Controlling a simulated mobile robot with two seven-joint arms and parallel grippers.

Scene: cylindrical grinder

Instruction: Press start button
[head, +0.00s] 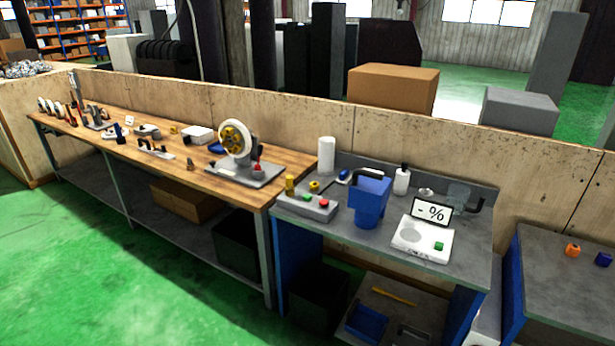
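A grey control box (305,207) sits on the left part of the grey workbench in the head view. It carries a green button (306,197), a red button (324,204) and a yellow knob-like part (290,185). The picture does not label which button is start. A machine with a white wheel and yellow hub (234,142) stands on the wooden bench. Neither of my grippers shows.
A blue container (370,200) stands between the control box and the white device. A white roll (326,155) and a white bottle (402,180) stand behind. The wooden bench (225,187) holds several tools. Green floor (120,290) in front is open.

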